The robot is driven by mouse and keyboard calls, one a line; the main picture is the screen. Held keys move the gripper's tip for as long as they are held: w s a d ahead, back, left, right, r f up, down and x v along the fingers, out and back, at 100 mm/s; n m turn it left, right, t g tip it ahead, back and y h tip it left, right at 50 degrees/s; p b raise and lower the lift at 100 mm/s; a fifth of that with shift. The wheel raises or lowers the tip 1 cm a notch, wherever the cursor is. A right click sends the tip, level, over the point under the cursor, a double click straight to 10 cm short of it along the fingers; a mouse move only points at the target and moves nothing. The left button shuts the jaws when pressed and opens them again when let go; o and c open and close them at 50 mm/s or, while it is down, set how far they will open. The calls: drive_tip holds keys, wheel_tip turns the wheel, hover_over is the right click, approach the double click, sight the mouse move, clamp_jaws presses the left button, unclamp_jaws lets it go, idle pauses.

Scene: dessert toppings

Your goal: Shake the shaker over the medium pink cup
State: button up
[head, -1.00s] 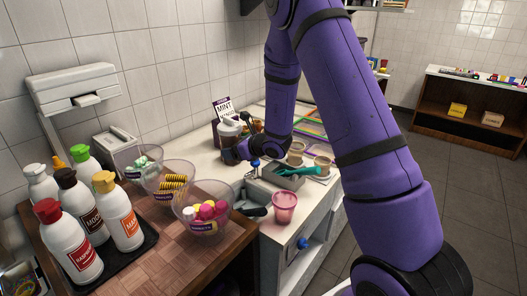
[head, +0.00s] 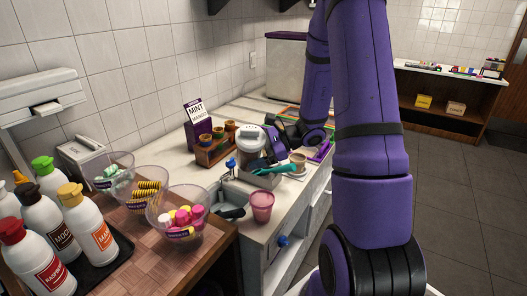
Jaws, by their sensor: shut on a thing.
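My gripper and the shaker are apart from the cup. The jaws are partly hidden behind the shaker and my wrist.
A teal scoop (head: 275,169) lies by the basin, near small tan cups (head: 298,160). Clear topping bowls (head: 178,213) and sauce bottles (head: 98,235) crowd the left wooden board.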

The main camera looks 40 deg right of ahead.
drive_tip(key=s+r+n, duration=0.1)
drive_tip(key=s+r, duration=0.1)
drive_tip(key=s, duration=0.2)
drive_tip(key=w+d+f+n+t, duration=0.1)
drive_tip(key=n, duration=0.1)
drive_tip(key=w+d+f+n+t, duration=0.1)
drive_tip(key=w+n, duration=0.1)
drive_tip(key=shift+w+f, duration=0.25)
drive_tip(key=shift+f, duration=0.15)
drive_tip(key=n+y, duration=0.2)
drive_tip(key=n, duration=0.5)
drive_tip(key=w+n+t+y, duration=0.1)
drive_tip(key=n+y, duration=0.1)
drive_tip(key=n, duration=0.5)
drive_tip(key=f+n+y, duration=0.1)
drive_tip(key=n+y, duration=0.2)
drive_tip(key=n, duration=0.4)
drive_tip(key=shift+w+d+t, duration=0.25)
drive_tip(key=shift+d+t, duration=0.05)
drive_tip(key=shift+t, duration=0.1)
idle(1.7)
drive_tip(key=shift+r, duration=0.1)
idle(0.5)
wheel_tip(320, 180, up, 8)
drive_tip(key=shift+f, duration=0.25)
idle(0.8)
